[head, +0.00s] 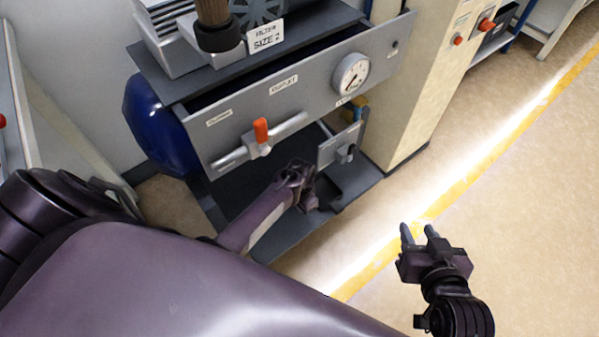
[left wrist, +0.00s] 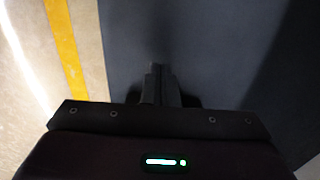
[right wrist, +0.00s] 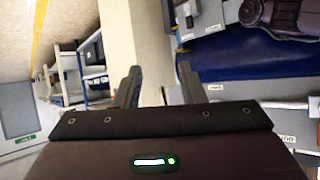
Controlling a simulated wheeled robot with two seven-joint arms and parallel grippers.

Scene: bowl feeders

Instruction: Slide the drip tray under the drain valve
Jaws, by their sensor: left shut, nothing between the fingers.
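My left gripper (head: 308,192) reaches low under the machine's front panel, over its dark base plate (head: 285,245). In the left wrist view its fingers (left wrist: 154,84) are shut together with nothing between them, above a dark blue-grey surface.
The machine carries a front panel with a gauge (head: 351,74), an orange-handled valve (head: 261,132) and a blue tank (head: 158,125). A beige cabinet (head: 430,85) stands to its right. The floor beyond the yellow line (head: 480,175) is clear.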

